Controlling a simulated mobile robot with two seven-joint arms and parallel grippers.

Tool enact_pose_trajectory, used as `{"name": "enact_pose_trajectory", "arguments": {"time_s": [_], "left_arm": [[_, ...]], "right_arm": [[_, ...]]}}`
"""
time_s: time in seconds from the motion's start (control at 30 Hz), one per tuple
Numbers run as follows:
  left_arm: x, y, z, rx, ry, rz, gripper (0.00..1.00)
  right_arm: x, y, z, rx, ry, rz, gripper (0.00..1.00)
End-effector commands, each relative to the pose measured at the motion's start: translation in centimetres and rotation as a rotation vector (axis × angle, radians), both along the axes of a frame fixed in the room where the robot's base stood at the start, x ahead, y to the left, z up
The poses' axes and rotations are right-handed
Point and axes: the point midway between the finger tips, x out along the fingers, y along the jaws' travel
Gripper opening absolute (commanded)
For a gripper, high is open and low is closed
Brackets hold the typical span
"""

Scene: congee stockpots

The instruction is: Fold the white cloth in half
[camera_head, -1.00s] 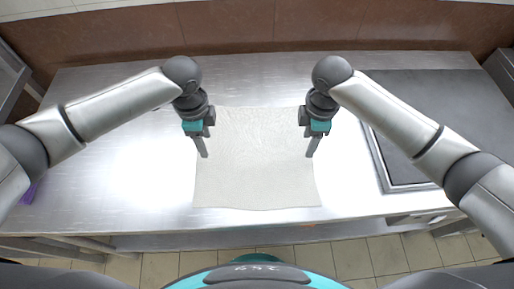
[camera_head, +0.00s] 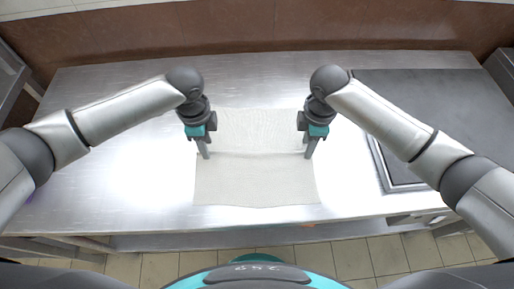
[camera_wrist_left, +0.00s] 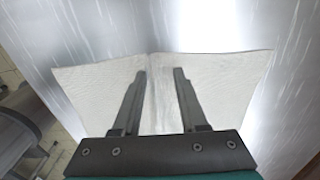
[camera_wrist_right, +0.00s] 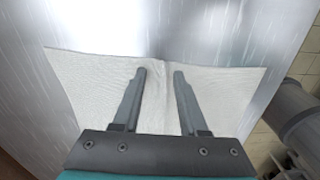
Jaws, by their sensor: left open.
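The white cloth (camera_head: 255,180) lies spread on the metal counter, with a raised crease running across its middle between my two grippers. My left gripper (camera_head: 206,155) is at the cloth's left edge, at one end of the crease. In the left wrist view (camera_wrist_left: 160,72) its fingers are apart, with the ridge of cloth (camera_wrist_left: 222,85) between them. My right gripper (camera_head: 308,155) is at the cloth's right edge, at the other end. In the right wrist view (camera_wrist_right: 160,72) its fingers are also apart, with the cloth ridge (camera_wrist_right: 100,80) between them.
The metal counter (camera_head: 110,120) is clear to the left of the cloth. A dark flat plate with a metal rim (camera_head: 420,115) lies on the right, partly behind my right arm. A brown wall (camera_head: 250,25) stands behind the counter.

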Motion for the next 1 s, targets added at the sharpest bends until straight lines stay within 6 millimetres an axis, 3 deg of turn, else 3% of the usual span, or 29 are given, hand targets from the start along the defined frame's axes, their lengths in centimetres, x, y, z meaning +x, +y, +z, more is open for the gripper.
{"name": "enact_pose_trajectory", "arguments": {"time_s": [0.7, 1.0], "left_arm": [[-0.04, 0.05, -0.05, 0.001, 0.001, 0.000, 0.01], [-0.04, 0.05, -0.05, 0.001, 0.001, 0.000, 0.00]], "right_arm": [[-0.04, -0.06, -0.05, -0.001, 0.001, -0.001, 0.01], [-0.04, -0.06, -0.06, -0.002, 0.001, -0.001, 0.00]]}}
